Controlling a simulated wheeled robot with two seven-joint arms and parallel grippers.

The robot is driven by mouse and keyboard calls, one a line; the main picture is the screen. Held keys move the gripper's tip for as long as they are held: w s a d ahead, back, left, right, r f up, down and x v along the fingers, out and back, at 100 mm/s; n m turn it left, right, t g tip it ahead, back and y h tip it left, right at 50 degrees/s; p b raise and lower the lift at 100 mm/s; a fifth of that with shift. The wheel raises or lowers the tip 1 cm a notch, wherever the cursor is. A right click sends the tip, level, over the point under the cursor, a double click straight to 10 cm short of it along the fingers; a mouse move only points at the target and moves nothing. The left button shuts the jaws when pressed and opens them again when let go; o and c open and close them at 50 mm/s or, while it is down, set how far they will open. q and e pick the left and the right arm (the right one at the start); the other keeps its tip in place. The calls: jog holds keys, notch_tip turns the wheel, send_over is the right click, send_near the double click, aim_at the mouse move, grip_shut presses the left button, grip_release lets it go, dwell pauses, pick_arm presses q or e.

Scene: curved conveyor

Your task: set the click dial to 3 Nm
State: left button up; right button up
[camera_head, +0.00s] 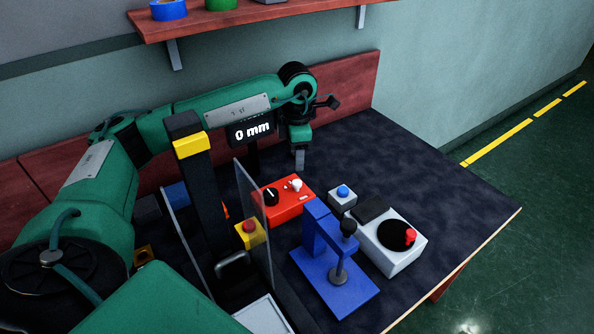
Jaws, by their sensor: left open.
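A red box (294,208) stands on the dark table top. It carries a black round knob (271,196) with a white pointer mark, which looks like the click dial, and a small white knob (295,185). Any scale marks are too small to read. My left gripper (300,162) hangs pointing down just behind the red box, apart from the black knob. It is open, and I see nothing between its fingers. My right gripper is not in view.
A clear panel (253,215) stands close left of the red box, by a yellow box with a red button (249,233). A blue press (335,275), a blue-button box (342,196) and a white box with a black disc (408,259) stand to the right. The table's back right is clear.

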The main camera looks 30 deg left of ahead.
pick_arm(q)
jog(key=shift+r, duration=2.65)
